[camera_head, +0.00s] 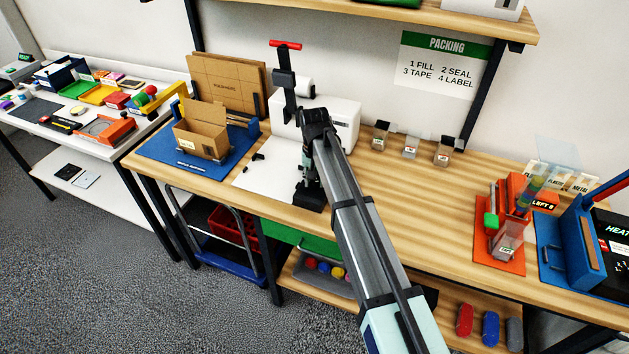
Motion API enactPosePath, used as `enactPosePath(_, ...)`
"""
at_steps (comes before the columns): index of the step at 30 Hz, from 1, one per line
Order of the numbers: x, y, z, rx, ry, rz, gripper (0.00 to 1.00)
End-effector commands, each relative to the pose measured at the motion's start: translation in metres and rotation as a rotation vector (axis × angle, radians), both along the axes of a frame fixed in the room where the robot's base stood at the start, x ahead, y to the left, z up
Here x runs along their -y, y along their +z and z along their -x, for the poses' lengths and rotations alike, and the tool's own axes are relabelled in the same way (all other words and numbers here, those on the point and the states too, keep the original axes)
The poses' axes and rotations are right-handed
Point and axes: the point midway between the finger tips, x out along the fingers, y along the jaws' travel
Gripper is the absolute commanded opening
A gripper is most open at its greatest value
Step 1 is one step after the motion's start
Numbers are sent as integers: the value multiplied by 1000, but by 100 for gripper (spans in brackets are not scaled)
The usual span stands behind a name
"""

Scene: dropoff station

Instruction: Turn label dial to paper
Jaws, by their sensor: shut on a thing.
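My gripper (308,183) points down from the end of my arm at the front of the packing bench, beside the white machine and at the right edge of a white board. It is dark and small here. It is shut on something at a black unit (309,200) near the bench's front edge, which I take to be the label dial. The dial's face, pointer and markings are hidden by my gripper and arm, so its setting cannot be read.
The white machine (345,112) with a red-handled press (285,45) stands behind my gripper. An open carton (203,130) sits on a blue mat at left. Small jars (411,146) stand behind right. Clear wood (430,205) lies right of my arm.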

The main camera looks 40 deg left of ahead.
Motion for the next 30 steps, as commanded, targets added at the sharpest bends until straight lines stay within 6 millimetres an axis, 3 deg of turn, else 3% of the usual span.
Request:
enactPosePath(18, 1, -2, 1, -1, 511, 1, 0)
enactPosePath(30, 1, -2, 1, -3, 655, 3, 0)
